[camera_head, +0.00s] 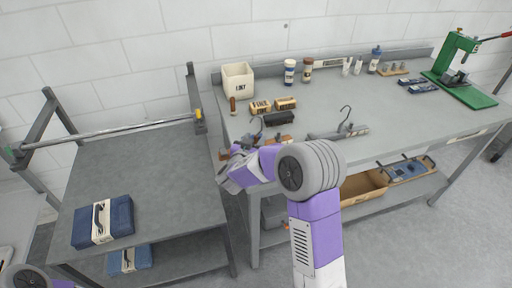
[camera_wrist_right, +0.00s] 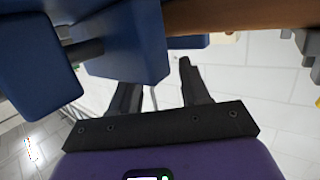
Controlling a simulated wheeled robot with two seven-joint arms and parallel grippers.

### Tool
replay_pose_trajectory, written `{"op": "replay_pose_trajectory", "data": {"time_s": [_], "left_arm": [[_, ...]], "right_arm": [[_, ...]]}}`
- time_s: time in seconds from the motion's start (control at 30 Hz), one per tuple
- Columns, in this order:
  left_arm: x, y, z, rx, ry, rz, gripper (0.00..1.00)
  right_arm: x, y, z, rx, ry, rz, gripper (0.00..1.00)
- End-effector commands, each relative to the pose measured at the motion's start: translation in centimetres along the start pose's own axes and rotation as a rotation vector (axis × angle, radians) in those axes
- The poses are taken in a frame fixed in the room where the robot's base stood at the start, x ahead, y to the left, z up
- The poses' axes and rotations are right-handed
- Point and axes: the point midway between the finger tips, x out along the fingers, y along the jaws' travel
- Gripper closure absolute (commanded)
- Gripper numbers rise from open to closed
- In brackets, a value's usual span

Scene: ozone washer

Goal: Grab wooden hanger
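A dark hook (camera_head: 257,123) rises near the left end of the workbench. Brown wood (camera_head: 280,142) shows beside it, and a brown tip (camera_head: 225,154) shows at the bench edge; these look like parts of the wooden hanger, with its middle hidden by my right arm. In the right wrist view a brown wooden bar (camera_wrist_right: 235,15) crosses the top right, with dark blue blocks at its left. My right gripper (camera_head: 221,172) is at the bench's left edge. My left gripper is out of view.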

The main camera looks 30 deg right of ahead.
Motion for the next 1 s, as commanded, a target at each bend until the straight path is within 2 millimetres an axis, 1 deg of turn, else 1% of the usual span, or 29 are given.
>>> {"op": "replay_pose_trajectory", "data": {"time_s": [0.03,0.2,0.3,0.8,0.93,1.0], "left_arm": [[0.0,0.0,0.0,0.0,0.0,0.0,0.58],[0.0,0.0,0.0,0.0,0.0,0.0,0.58],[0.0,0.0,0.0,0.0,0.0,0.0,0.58],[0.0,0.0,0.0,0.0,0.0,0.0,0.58],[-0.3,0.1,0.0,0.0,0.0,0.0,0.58],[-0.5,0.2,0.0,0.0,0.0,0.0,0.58]], "right_arm": [[0.0,0.0,0.0,0.0,0.0,0.0,0.61],[0.0,0.0,0.0,0.0,0.0,0.0,0.87],[0.0,0.0,0.0,0.0,0.0,0.0,1.0],[-0.1,0.0,-0.1,0.0,0.001,0.001,1.0],[-0.2,0.0,-0.8,0.001,0.002,0.001,1.0],[-0.3,0.0,-1.5,0.002,0.003,0.0,1.0]]}}
